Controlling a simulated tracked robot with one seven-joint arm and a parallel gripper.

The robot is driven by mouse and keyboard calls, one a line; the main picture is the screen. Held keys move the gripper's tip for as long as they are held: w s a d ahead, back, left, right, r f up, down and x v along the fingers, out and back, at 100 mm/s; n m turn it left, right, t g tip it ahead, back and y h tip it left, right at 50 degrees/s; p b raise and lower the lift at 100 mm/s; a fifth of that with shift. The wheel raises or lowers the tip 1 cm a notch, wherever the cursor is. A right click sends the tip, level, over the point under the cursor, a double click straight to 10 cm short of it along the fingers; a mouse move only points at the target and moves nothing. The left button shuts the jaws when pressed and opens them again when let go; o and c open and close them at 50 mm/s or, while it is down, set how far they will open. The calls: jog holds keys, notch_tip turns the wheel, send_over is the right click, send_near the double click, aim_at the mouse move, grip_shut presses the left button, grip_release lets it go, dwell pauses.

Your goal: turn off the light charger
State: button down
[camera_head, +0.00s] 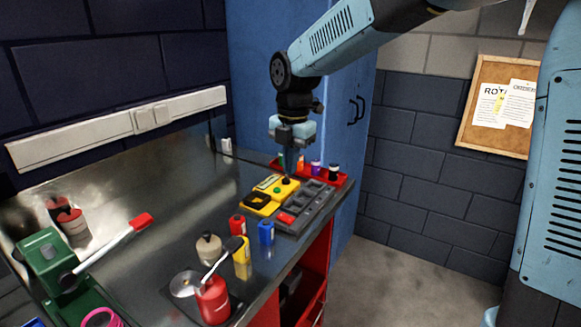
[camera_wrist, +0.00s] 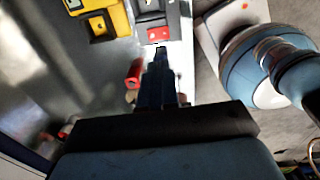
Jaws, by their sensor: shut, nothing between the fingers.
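A grey charger-like unit with several slots (camera_head: 312,200) lies near the bench's front edge, beside a yellow unit with a dark recess (camera_head: 258,200). Which of them is the light charger is not labelled legibly. The grey unit has a red switch (camera_head: 287,217) at its near end; the switch also shows in the wrist view (camera_wrist: 158,34). Whether it is on or off cannot be told. My gripper (camera_head: 287,180) points down over the units, shut and empty. In the wrist view its closed fingertips (camera_wrist: 160,50) appear just below the red switch; contact cannot be told.
Red (camera_head: 237,226), blue (camera_head: 266,232) and yellow (camera_head: 242,250) cylinders stand near the units. A red tray (camera_head: 338,178) with small bottles is behind them. A red can (camera_head: 212,301) and a green machine (camera_head: 60,275) are nearer. The bench's middle left is clear.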

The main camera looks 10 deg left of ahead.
aim_at(282, 215)
jog(key=shift+a, duration=0.1)
jog(key=shift+a+r+y, duration=0.1)
jog(key=shift+a+y, duration=0.05)
jog(key=shift+y, duration=0.15)
dwell(0.3)
jog(key=f, duration=0.4)
jog(key=a+f, duration=0.1)
jog(key=f, duration=0.9)
jog(key=shift+w+a, duration=0.25)
jog(key=shift+w, duration=0.15)
